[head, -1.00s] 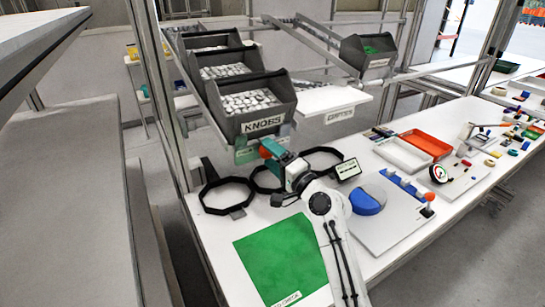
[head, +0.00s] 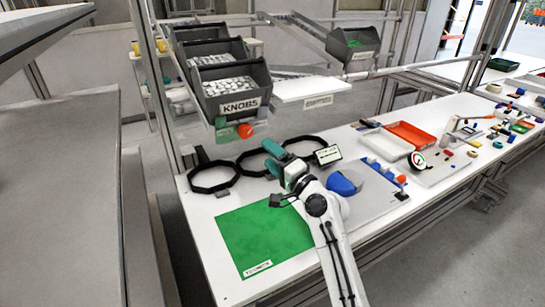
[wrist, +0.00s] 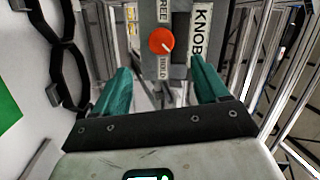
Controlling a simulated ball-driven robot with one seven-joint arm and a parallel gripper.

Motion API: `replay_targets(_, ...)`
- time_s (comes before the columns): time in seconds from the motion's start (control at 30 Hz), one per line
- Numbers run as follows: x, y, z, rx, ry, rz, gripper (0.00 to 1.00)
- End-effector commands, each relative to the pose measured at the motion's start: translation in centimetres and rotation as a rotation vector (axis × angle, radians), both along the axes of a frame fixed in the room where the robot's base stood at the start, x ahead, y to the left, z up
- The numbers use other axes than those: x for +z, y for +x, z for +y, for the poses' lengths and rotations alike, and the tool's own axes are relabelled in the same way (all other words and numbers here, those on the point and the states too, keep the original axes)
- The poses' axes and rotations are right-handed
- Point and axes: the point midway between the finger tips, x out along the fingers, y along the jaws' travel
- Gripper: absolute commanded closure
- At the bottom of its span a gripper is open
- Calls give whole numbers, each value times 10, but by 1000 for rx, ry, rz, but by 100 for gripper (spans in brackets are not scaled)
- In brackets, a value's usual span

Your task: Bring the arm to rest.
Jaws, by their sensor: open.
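My gripper (head: 280,158) is at the end of my white arm, above the white workbench (head: 205,205) in the head view. Its teal fingers are near the black ring frames. In the wrist view my gripper (wrist: 160,90) has its two teal fingers wide apart, with nothing between them. A round orange-red knob (wrist: 161,41) on a grey panel shows beyond the fingertips. The same knob (head: 245,131) shows in the head view below the KNOBS bin (head: 236,92). My arm hides part of the bench.
Black ring frames (head: 213,187) lie behind the green mat (head: 235,230). A blue round shell (head: 345,182), an orange tray (head: 417,137) and small parts stand to the right. A small display (head: 328,154) stands close to my gripper. Metal uprights border the bench.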

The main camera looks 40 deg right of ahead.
Motion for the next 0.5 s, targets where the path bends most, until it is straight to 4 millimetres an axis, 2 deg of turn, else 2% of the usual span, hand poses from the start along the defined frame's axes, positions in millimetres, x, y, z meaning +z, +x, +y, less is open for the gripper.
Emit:
replay_targets(0.37,-3,-1,4,6,-12,11,26)
replay_targets(0.47,-17,-5,23,43,-84,75,26)
replay_targets(0.5,-27,-9,38,70,-135,120,26)
